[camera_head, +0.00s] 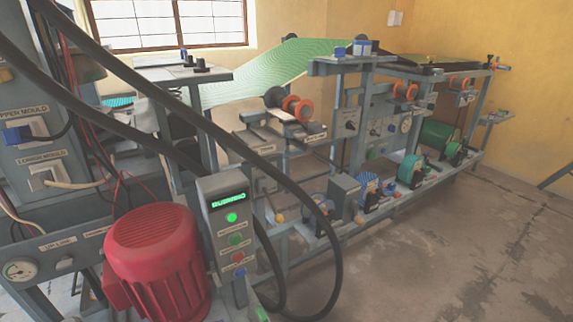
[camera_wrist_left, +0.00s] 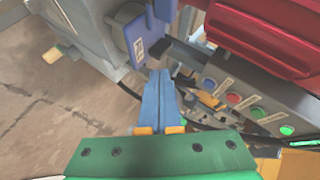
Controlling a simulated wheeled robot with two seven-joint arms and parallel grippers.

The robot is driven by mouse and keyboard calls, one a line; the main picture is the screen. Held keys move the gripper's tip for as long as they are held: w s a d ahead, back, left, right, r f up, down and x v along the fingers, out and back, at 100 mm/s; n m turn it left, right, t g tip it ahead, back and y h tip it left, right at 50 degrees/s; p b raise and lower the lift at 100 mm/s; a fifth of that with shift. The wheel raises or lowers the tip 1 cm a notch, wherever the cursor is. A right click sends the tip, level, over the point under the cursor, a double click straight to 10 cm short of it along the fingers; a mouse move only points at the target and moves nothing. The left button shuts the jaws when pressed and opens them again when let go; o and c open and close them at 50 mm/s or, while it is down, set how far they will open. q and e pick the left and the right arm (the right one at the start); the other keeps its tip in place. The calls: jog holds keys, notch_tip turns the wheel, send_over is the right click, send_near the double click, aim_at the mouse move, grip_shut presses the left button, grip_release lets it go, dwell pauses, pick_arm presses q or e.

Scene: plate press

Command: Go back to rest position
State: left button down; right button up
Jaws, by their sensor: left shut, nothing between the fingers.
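My left gripper (camera_wrist_left: 161,78) shows in the left wrist view, its blue fingers together and nothing between them. Its tips are near a grey control box (camera_wrist_left: 235,95) with blue, red and green buttons and a lit green lamp; I cannot tell the exact gap. In the head view the control box (camera_head: 228,228) has a lit green display and a glowing green lamp. A small green and grey piece at the bottom edge, right of the box, may be part of my left arm; I cannot tell. My right gripper is in neither view.
A red ribbed motor (camera_head: 157,262) stands left of the control box. Thick black hoses loop in front of and beside the box. A long machine frame with rollers and a green sheet (camera_head: 270,72) runs back to the right. The concrete floor (camera_head: 440,265) at right is clear.

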pick_arm(q)
jog(key=s+f+n+g, duration=0.7)
jog(key=s+f, duration=0.9)
jog(key=s+d+f+n+g, duration=0.1)
jog(key=s+f+n+g, duration=0.1)
jog(key=s, duration=0.5)
jog(key=s+f+n+g, duration=0.2)
jog(key=s+f, duration=0.1)
jog(key=s, duration=0.4)
notch_tip(320, 180, up, 21)
jog(key=p, duration=2.1)
jog(key=shift+w, duration=0.4)
